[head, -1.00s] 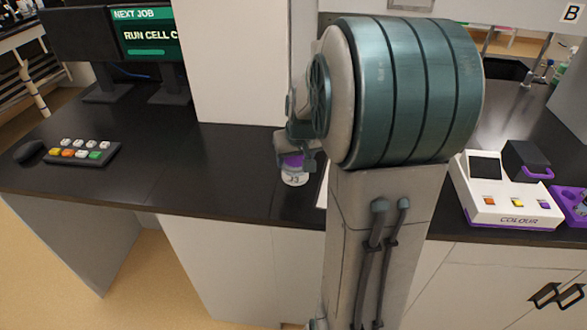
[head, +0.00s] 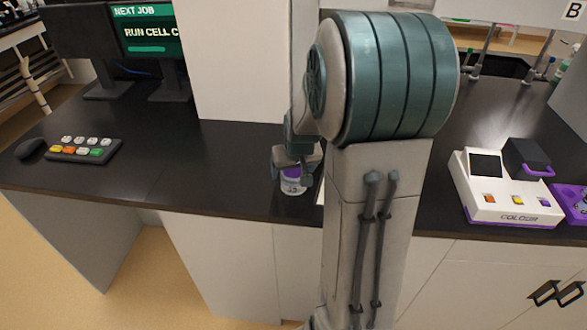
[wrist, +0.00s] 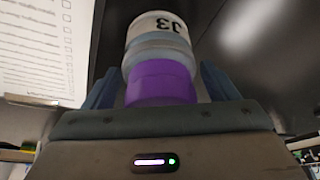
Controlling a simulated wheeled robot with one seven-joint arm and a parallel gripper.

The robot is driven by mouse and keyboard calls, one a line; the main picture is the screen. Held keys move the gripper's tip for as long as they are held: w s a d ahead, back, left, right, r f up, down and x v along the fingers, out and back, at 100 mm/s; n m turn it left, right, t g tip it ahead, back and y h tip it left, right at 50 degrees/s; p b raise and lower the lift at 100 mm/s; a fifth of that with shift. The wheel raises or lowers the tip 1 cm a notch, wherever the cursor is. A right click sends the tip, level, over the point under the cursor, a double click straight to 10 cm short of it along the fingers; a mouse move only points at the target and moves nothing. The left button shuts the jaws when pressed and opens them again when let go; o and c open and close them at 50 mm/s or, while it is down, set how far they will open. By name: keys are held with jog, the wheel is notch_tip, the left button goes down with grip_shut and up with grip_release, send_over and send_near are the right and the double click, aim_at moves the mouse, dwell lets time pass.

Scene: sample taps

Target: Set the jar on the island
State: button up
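The jar (head: 292,187) is white with a purple lid and a label reading J3. It stands out over the dark counter (head: 225,170) in the head view, left of my arm. My gripper (head: 293,174) is shut on it from above, a finger on each side of the lid. In the wrist view the jar (wrist: 160,52) sits between the two blue-grey fingers (wrist: 160,88), its label upside down. I cannot tell whether its base touches the counter, nor whether this counter is the island.
A keypad (head: 84,149), mouse (head: 30,149) and monitors (head: 147,35) stand on the left. A white colour-measuring device (head: 505,188) and a purple tray (head: 574,200) are on the right. A white column (head: 232,60) rises behind. Counter left of the jar is clear.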

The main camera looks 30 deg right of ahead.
jog(key=shift+r, duration=0.45)
jog(key=d+v, duration=0.1)
jog(key=v, duration=1)
jog(key=s+a+f+n+g+y, duration=0.1)
jog(key=s+a+f+n, duration=0.1)
jog(key=s+a, duration=1.2)
jog(key=shift+s, duration=0.75)
